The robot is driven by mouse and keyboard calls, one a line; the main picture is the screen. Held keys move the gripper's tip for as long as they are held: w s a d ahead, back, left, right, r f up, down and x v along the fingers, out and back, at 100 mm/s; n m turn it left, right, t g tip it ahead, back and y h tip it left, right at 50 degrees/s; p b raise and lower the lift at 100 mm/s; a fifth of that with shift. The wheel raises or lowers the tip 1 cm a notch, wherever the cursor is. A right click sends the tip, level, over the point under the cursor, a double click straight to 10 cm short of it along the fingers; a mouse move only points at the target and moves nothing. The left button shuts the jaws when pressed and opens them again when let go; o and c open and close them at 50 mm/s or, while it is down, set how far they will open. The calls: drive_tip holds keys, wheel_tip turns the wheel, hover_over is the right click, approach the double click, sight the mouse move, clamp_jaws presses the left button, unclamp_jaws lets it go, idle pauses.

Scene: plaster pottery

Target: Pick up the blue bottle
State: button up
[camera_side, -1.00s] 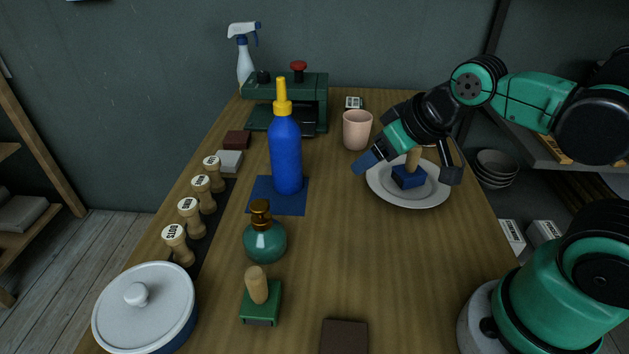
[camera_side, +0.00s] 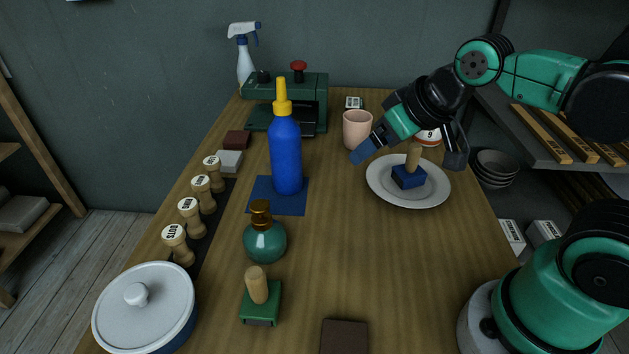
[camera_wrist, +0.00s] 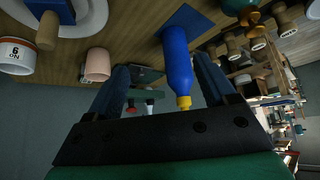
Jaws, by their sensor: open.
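The blue bottle (camera_side: 286,155) with a yellow nozzle cap stands upright on a dark blue square mat (camera_side: 262,207) in the side view. It also shows in the wrist view (camera_wrist: 179,62), where its yellow tip points toward the gripper's palm. My gripper (camera_side: 408,160) is open and empty, to the right of the bottle and apart from it. In the side view its fingers are above the far part of a white plate. In the wrist view the bottle appears between the two fingers (camera_wrist: 160,85), closer to the right one.
The plate (camera_side: 437,196) holds a blue block stamp with a wooden handle (camera_side: 409,175). A pink cup (camera_side: 357,130) stands between gripper and press (camera_side: 310,101). A teal bottle (camera_side: 265,241) and a green stamp (camera_side: 261,304) stand in front. Wooden stamps (camera_side: 201,192) line the left.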

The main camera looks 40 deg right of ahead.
wheel_tip(320, 180, up, 10)
drive_tip(key=m+t+y, duration=0.6)
drive_tip(key=m+y, duration=0.7)
drive_tip(key=m, duration=1.4)
hover_over(285, 138)
drive_tip(key=d, duration=0.5)
drive_tip(key=f, duration=0.2)
wheel_tip(285, 138, down, 9)
drive_tip(key=a, duration=0.1)
drive_tip(key=shift+f+x, duration=0.15)
drive_tip(key=shift+x, duration=1.15)
drive_tip(key=shift+f+x, duration=0.15)
drive_tip(key=shift+x, duration=1.15)
clamp_jaws()
